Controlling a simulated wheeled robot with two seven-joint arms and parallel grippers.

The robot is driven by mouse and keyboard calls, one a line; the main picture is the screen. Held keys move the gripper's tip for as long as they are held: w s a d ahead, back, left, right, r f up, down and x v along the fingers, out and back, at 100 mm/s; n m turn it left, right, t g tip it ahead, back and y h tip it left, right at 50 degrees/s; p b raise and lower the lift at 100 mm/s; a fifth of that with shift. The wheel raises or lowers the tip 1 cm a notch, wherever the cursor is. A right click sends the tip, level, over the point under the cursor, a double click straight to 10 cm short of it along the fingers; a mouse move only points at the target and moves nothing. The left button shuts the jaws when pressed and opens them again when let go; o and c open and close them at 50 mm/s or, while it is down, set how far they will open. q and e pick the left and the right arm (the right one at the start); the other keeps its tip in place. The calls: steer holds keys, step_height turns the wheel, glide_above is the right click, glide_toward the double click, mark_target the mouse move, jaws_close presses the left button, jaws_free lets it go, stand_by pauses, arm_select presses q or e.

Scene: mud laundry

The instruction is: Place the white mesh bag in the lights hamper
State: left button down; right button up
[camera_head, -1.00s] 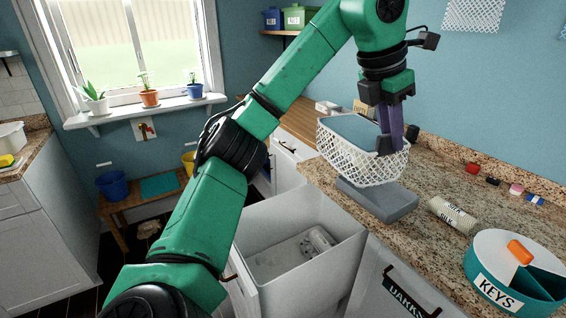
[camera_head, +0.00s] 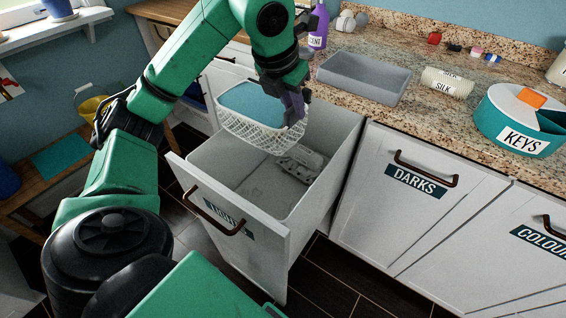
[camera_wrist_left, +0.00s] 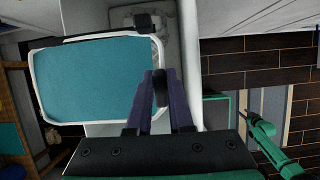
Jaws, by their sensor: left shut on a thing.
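The white mesh bag (camera_head: 262,131) is an open, basket-like net with a teal inside. My left gripper (camera_head: 293,108) is shut on its right rim and holds it, slightly tilted, over the lights hamper. The bag (camera_wrist_left: 95,82) fills the left of the left wrist view, beside the purple fingers (camera_wrist_left: 160,92). The lights hamper (camera_head: 234,262) is a white pull-out drawer, open, with a partly legible label on its front. My right gripper does not show.
The closed darks front (camera_head: 390,215) and colours front (camera_head: 525,262) stand to the right. A grey tray (camera_head: 363,78), a silk roll (camera_head: 447,82) and a round keys box (camera_head: 515,130) are on the granite counter. A bench with a yellow bucket (camera_head: 93,110) stands left.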

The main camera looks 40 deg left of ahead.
mark_target(290, 144)
arm_select(q)
steer(key=f, duration=0.3)
steer(key=f+b, duration=0.1)
steer(key=f, duration=0.2)
steer(key=f+b, duration=0.1)
steer(key=f, duration=0.3)
steer(key=shift+s+a+f, duration=0.1)
steer(key=shift+s, duration=0.3)
step_height(290, 144, down, 19)
steer(key=b, duration=0.1)
steer(key=c, duration=0.8)
jaws_free()
steer(key=shift+f, duration=0.1)
steer(key=v, duration=1.2)
steer(key=shift+w+d, duration=0.1)
steer(key=shift+d, duration=0.1)
